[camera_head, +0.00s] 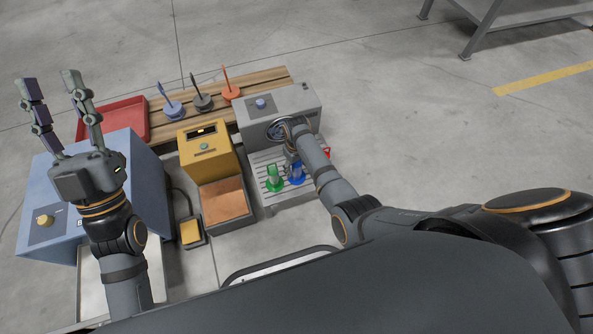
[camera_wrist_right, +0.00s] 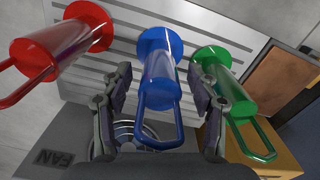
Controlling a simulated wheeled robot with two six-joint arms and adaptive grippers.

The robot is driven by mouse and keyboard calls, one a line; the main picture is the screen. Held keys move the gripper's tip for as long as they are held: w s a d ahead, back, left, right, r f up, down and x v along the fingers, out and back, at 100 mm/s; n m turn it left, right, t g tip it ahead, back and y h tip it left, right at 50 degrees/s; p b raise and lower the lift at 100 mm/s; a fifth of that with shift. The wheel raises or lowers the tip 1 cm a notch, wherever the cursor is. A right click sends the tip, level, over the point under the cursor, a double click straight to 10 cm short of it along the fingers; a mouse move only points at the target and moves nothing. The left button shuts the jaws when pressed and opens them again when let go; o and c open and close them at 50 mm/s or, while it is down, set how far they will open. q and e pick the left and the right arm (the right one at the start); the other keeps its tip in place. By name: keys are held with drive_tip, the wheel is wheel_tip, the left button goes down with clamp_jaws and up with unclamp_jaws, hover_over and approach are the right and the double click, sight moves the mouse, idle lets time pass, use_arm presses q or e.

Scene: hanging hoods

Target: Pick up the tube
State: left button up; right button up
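A blue tube (camera_wrist_right: 161,68) with a wide round end and a loop handle is at the centre of the right wrist view. A red tube (camera_wrist_right: 62,46) is to its left and a green tube (camera_wrist_right: 225,82) to its right. In the head view the green tube (camera_head: 273,180) and blue tube (camera_head: 296,174) stand on a slotted rack (camera_head: 262,160). The red one (camera_head: 332,154) is mostly hidden by my right arm. My right gripper (camera_wrist_right: 159,78) is open, its fingers apart on either side of the blue tube. My left gripper (camera_head: 46,80) is open, raised and empty at the left.
A grey fan box (camera_head: 287,102) stands behind the rack. A yellow box (camera_head: 207,158) with a copper-coloured plate (camera_head: 223,200) is to its left. A blue box (camera_head: 40,190) and red tray (camera_head: 125,119) are further left. Several disc-based sticks stand on wooden planks (camera_head: 262,78) behind.

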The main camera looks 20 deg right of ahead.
sight(297, 163)
clamp_jaws()
idle(0.3)
drive_tip(key=shift+r, duration=0.15)
wheel_tip(297, 163, up, 2)
drive_tip(key=shift+r+p, duration=0.1)
drive_tip(key=shift+p, duration=0.7)
use_arm(q)
drive_tip(key=w+f+n+g+y+p, duration=0.3)
drive_tip(key=f+g, duration=0.9)
drive_tip(key=f, duration=1.2)
use_arm(e)
wheel_tip(297, 163, up, 2)
drive_tip(key=shift+r+b, duration=0.15)
drive_tip(key=shift+b, duration=0.6)
wheel_tip(297, 163, up, 2)
drive_tip(key=shift+r+p, duration=0.15)
drive_tip(key=shift+p, duration=0.55)
use_arm(q)
drive_tip(key=s+d+f+m+g+h+p, duration=0.1)
drive_tip(key=s+f+g, duration=0.9)
drive_tip(key=s+f, duration=0.4)
wheel_tip(297, 163, down, 4)
drive_tip(key=shift+s+r+g, duration=0.15)
drive_tip(key=shift+s+g, duration=0.05)
drive_tip(key=shift+g, duration=0.2)
use_arm(e)
wheel_tip(297, 163, up, 3)
drive_tip(key=shift+f, duration=0.1)
